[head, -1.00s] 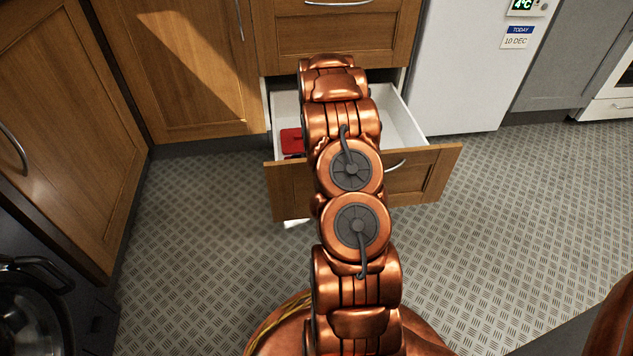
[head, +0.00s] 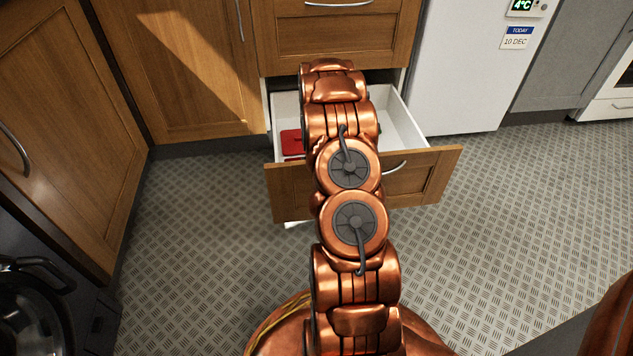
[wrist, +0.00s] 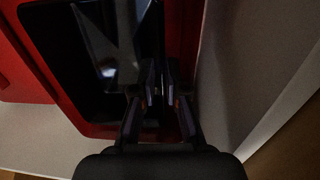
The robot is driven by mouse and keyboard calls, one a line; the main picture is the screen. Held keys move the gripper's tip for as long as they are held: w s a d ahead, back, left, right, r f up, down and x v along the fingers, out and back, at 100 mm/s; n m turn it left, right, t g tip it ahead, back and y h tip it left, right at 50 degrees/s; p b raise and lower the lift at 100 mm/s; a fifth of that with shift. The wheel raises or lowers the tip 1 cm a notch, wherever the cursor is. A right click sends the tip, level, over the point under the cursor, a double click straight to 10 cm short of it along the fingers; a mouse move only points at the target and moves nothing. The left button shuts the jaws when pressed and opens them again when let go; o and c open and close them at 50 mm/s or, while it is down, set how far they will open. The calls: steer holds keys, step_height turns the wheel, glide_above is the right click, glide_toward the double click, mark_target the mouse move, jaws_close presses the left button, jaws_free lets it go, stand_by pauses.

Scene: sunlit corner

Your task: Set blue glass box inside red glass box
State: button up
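In the head view, a red glass piece (head: 291,143), which I take for part of the red glass box, shows in the open drawer, left of my arm. My arm hides the rest. In the wrist view, the red glass box (wrist: 186,50) shows as red walls around a dark interior. A dark, glossy, bluish-black shape (wrist: 105,45) with a pale reflection lies within these walls; it may be the blue glass box, but its outline is unclear. My gripper (wrist: 161,88) has its fingertips close together over the dark interior, near its right side. Whether they pinch a dark wall is unclear.
The open white drawer (head: 401,122) has a wooden front (head: 436,172) with a metal handle. A pale drawer wall (wrist: 240,70) stands close to the right of the red box in the wrist view. The patterned floor (head: 500,240) at right is clear.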

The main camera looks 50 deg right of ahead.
steer(key=shift+o, duration=1.3)
steer(key=shift+r, duration=0.1)
steer(key=shift+r+b, duration=0.35)
steer(key=shift+r, duration=0.15)
step_height(320, 180, up, 12)
steer(key=p, duration=0.4)
steer(key=shift+s+a+p, duration=0.25)
steer(key=shift+s+p, duration=0.05)
steer(key=shift+s, duration=0.05)
